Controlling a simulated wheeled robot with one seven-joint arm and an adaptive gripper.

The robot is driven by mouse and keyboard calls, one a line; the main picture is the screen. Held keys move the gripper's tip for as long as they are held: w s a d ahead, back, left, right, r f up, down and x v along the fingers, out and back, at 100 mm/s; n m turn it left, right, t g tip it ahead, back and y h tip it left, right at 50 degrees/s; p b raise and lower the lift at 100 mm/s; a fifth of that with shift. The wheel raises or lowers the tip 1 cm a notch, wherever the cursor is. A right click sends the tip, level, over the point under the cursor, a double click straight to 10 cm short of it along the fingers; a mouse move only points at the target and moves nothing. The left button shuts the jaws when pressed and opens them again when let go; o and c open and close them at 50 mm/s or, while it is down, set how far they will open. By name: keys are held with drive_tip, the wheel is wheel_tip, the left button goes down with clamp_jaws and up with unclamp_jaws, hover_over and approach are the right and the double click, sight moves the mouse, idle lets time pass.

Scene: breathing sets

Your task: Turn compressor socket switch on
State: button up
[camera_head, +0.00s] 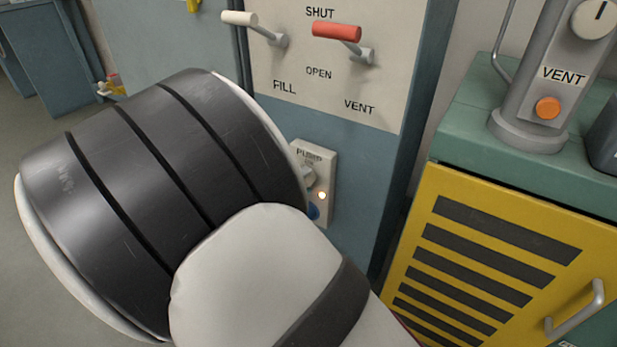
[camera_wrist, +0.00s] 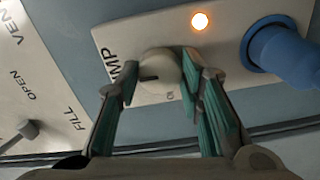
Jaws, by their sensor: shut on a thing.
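The socket plate (camera_head: 326,165), labelled "PUMP", is on the lower front of the blue-grey cabinet. It carries a pale round switch knob (camera_head: 309,177), a lit orange lamp (camera_head: 322,195) and a blue plug (camera_head: 313,211). In the wrist view the knob (camera_wrist: 160,66) sits between the green-padded fingers of my gripper (camera_wrist: 160,74), which is shut on it. A dark mark on the knob points toward the left of that view. The lamp (camera_wrist: 200,20) glows, and the blue plug (camera_wrist: 285,55) is right of the fingers. In the head view my arm hides the gripper.
Above the socket is a panel (camera_head: 370,101) with a white lever (camera_head: 240,18) and a red lever (camera_head: 337,31), marked FILL, VENT, SHUT and OPEN. A yellow cabinet (camera_head: 425,235) with a green top stands on the right, bearing a grey VENT post (camera_head: 545,100).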

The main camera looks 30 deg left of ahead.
drive_tip(key=shift+s+f, duration=0.1)
drive_tip(key=shift+f, duration=0.05)
drive_tip(key=o, duration=1.2)
drive_tip(key=shift+c, duration=0.2)
drive_tip(key=s+a, duration=0.1)
drive_tip(key=s, duration=1.1)
